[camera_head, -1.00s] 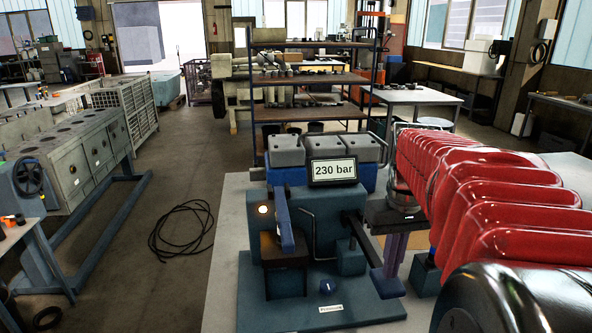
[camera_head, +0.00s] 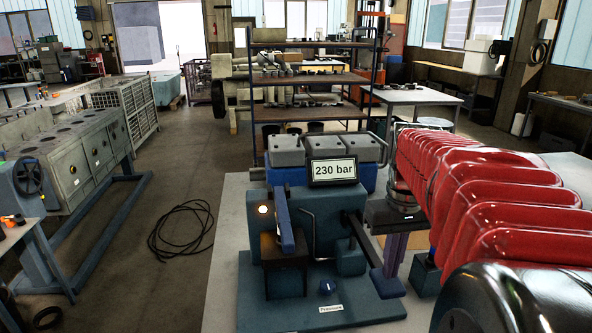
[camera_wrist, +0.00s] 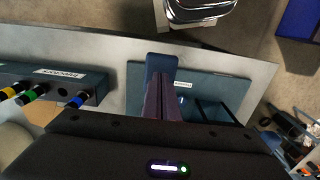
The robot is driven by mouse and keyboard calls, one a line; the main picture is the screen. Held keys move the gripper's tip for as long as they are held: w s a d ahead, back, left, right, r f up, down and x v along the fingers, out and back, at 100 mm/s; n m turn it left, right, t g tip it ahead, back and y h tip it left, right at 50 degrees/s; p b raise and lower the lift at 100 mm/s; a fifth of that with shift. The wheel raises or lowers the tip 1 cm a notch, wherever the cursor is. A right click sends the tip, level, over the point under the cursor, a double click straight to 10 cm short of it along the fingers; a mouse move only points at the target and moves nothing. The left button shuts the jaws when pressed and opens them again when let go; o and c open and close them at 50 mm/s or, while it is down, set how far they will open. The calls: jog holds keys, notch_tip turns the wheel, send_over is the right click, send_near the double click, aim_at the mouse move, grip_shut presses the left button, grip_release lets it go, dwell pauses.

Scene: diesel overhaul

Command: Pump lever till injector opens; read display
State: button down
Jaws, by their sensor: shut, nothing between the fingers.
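The injector tester (camera_head: 270,220) is a teal stand on a teal base plate (camera_head: 270,310). Its display (camera_head: 333,170) reads "230 bar". The pump lever (camera_head: 362,240) slopes down to the right and ends in a blue pad (camera_head: 387,284). My gripper (camera_head: 391,268) is shut, with its purple fingers pointing down at the pad. In the wrist view the closed fingertips (camera_wrist: 160,78) overlap the blue pad (camera_wrist: 162,62). They look to be on it, but contact is not clear. A round lamp (camera_head: 263,210) on the stand glows.
Grey blocks (camera_head: 327,148) stand in a blue holder behind the display. In the wrist view a labelled teal rack (camera_wrist: 50,82) with colour-ringed pieces lies at the left. A shelf (camera_head: 310,80) stands behind the bench. A black cable coil (camera_head: 180,230) lies on the floor.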

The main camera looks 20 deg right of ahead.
jog(key=shift+w+f, duration=0.2)
jog(key=shift+f, duration=3.6)
jog(key=shift+s+r, duration=0.2)
jog(key=shift+r, duration=1.7)
jog(key=shift+s+r, duration=0.2)
jog(key=shift+r, duration=1.7)
jog(key=shift+r, duration=0.1)
jog(key=shift+r, duration=1.9)
jog(key=shift+a, duration=0.15)
